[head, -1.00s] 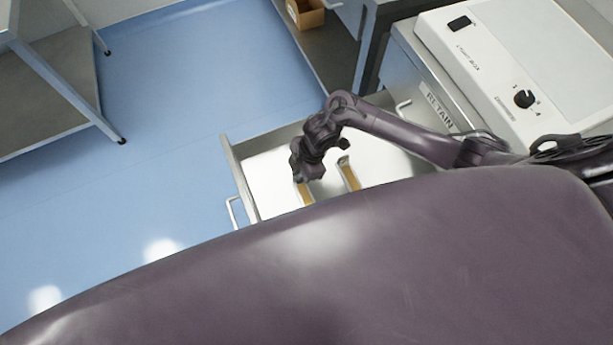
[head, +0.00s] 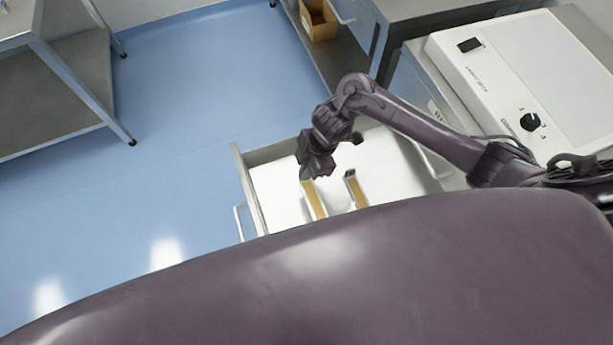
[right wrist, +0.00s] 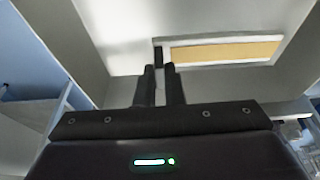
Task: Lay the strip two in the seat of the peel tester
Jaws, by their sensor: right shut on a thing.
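Two tan strips with pale edges show in the drawer (head: 276,190) in the head view: a left strip (head: 315,201) and a right strip (head: 357,192) with a dark end. I cannot read which is strip two. My right gripper (head: 305,178) is at the far end of the left strip. In the right wrist view the fingers (right wrist: 160,70) are close together on the dark end of a tan strip (right wrist: 225,52), which extends to the right. Whether the strip is clear of the drawer floor is hard to tell. My left gripper and the peel tester are not in view.
The open drawer has raised metal walls around the strips. A light box (head: 500,85) sits on the cabinet at the right. A cardboard box (head: 319,20) is on a low shelf. A steel table (head: 70,80) stands at the left; blue floor between is clear.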

